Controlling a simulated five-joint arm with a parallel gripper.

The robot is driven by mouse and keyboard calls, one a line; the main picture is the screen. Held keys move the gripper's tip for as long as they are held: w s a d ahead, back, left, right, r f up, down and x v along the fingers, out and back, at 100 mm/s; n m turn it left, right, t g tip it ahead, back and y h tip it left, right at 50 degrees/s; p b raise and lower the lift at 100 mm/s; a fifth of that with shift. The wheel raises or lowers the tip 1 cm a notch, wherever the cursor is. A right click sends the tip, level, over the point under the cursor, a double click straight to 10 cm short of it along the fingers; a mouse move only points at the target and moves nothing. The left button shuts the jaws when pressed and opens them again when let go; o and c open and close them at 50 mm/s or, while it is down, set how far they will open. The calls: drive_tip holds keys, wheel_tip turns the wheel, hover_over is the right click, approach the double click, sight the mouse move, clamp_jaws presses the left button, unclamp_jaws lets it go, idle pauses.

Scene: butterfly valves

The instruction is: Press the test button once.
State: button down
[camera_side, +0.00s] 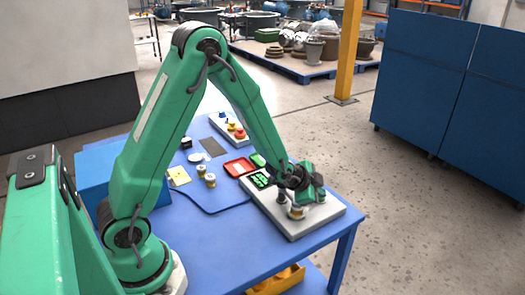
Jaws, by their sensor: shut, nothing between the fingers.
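A white control box (229,127) with a blue, a yellow and a red button stands at the back of the blue table, well behind my gripper. I cannot tell which of these is the test button, as no label is readable. My gripper (290,198) is shut and empty, low over the right part of a pale plate (325,214). A small yellow-and-white cylinder (296,212) is right at my gripper; I cannot tell if they touch. A dark panel with green marks (260,180) sits on the plate's left part. My wrist hides part of the plate.
A red tray (239,167) and a green piece (258,159) lie behind the plate. The table's (240,250) front strip is clear.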

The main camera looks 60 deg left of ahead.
drive_tip(key=shift+s+a+r, duration=0.1)
drive_tip(key=shift+s+r, duration=0.15)
drive_tip(key=shift+r, duration=0.25)
drive_tip(key=shift+r, duration=0.1)
drive_tip(key=shift+r, duration=2.5)
drive_tip(key=shift+r, duration=0.1)
drive_tip(key=s+r+n+g, duration=0.1)
drive_tip(key=s+r+n, duration=0.1)
drive_tip(key=s+r, duration=0.3)
drive_tip(key=s+r+n+g, duration=0.1)
drive_tip(key=s+r+n, duration=0.2)
drive_tip(key=s, duration=1)
drive_tip(key=s+r+n+g, duration=0.1)
drive_tip(key=s+r+n, duration=0.2)
drive_tip(key=s+r, duration=0.3)
drive_tip(key=s, duration=0.3)
drive_tip(key=shift+d+r+g, duration=0.3)
drive_tip(key=shift+d+r, duration=0.05)
drive_tip(key=shift+d, duration=0.05)
